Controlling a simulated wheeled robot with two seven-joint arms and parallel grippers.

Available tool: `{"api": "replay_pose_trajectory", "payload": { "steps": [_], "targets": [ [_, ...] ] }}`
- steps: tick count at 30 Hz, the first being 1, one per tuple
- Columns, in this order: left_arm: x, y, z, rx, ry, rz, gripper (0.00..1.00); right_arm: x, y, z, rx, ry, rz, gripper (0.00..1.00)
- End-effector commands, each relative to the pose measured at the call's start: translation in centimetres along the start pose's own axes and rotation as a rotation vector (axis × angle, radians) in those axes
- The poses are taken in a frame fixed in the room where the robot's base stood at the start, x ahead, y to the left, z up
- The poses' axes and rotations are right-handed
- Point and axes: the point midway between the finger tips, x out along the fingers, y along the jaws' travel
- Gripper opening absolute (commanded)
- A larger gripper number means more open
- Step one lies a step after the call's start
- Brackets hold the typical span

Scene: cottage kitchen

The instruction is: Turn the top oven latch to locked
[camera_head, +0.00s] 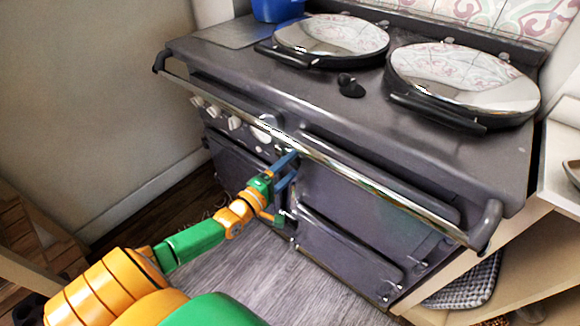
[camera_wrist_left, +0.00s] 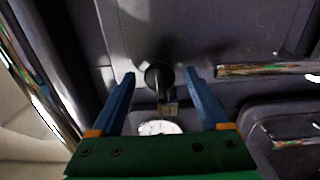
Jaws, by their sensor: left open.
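The dark range cooker (camera_head: 440,150) has a top oven door (camera_head: 350,185) at the right of its front. My left gripper (camera_head: 290,168) is at the cooker front, below the rail, by the left edge of that door. In the left wrist view the gripper (camera_wrist_left: 160,74) is open, with its two blue fingers apart. The latch (camera_wrist_left: 158,76), a dark rounded knob with a small brassy piece below it, lies between the fingertips. I cannot tell whether the fingers touch it. In the head view the gripper largely hides the latch. My right gripper is not in view.
A long metal rail (camera_head: 375,187) runs across the cooker front, just above my left gripper. A lower oven door (camera_head: 345,250) is below. Several control knobs (camera_head: 216,112) and a round white gauge (camera_head: 262,135) are to the left. The floor (camera_head: 255,275) in front is clear.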

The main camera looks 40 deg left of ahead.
Motion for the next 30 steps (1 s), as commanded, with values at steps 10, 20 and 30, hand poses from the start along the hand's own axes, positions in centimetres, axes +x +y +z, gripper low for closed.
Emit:
{"api": "replay_pose_trajectory", "payload": {
  "steps": [10,20,30],
  "targets": [
    [-5.9,0.0,0.0,-0.001,0.000,-0.005,0.79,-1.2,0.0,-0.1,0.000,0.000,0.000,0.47],
    [-6.9,0.0,0.0,0.000,0.000,-0.001,0.79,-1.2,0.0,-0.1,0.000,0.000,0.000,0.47],
    [-9.1,-4.9,-0.3,0.296,0.017,-0.237,0.79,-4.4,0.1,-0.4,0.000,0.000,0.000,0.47]
  ]
}}
